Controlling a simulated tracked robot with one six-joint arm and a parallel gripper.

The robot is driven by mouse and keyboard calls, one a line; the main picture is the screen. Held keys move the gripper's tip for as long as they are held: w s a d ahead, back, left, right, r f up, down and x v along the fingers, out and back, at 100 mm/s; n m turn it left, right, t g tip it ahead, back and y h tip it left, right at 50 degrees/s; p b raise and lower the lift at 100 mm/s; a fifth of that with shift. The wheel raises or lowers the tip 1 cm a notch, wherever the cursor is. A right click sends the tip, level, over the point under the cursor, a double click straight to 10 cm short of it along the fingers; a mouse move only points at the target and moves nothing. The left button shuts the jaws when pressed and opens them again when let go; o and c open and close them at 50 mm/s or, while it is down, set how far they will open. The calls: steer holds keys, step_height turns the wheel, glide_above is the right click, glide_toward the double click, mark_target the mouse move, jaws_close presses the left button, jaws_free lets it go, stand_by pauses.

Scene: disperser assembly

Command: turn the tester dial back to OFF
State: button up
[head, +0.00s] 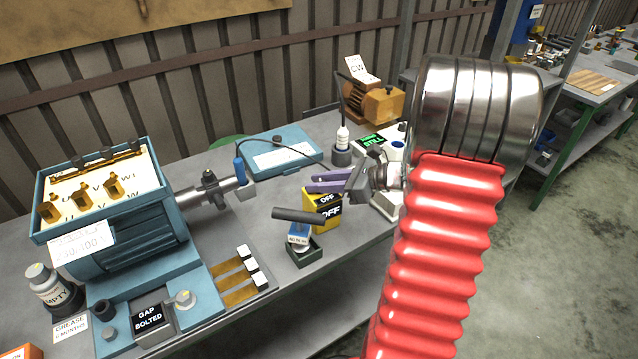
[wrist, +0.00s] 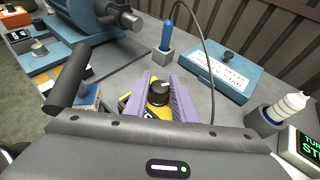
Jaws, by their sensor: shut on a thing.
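The yellow tester (head: 332,199) stands on the bench near its front edge, with dark labels reading OFF on its top and front. Its black dial (wrist: 159,93) shows in the wrist view. My gripper (head: 316,182) is above the tester, and its two purple fingers also show in the wrist view (wrist: 160,88). They are shut on the dial, one on each side of it. In the head view the fingers hide the dial. The dial's pointer cannot be made out.
A dark cylindrical handle (wrist: 67,75) on a small blue-labelled block stands close beside the tester. A blue probe (wrist: 167,35) with a cable stands behind. A blue case (head: 280,150), a white bottle (head: 342,138) and the large blue motor (head: 120,235) are around.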

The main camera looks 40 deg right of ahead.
steer(key=shift+n+g+y, duration=0.3)
steer(key=shift+n+y, duration=0.1)
steer(key=shift+n, duration=0.1)
steer(key=n+g+y, duration=0.2)
steer(key=n+g, duration=0.1)
steer(key=shift+w+y, duration=0.1)
steer(key=shift+y, duration=0.3)
steer(key=n+g+y, duration=0.2)
steer(key=n+g, duration=0.3)
stand_by(0.3)
steer(key=o, duration=1.1)
steer(key=shift+c, duration=0.2)
steer(key=shift+d, duration=0.1)
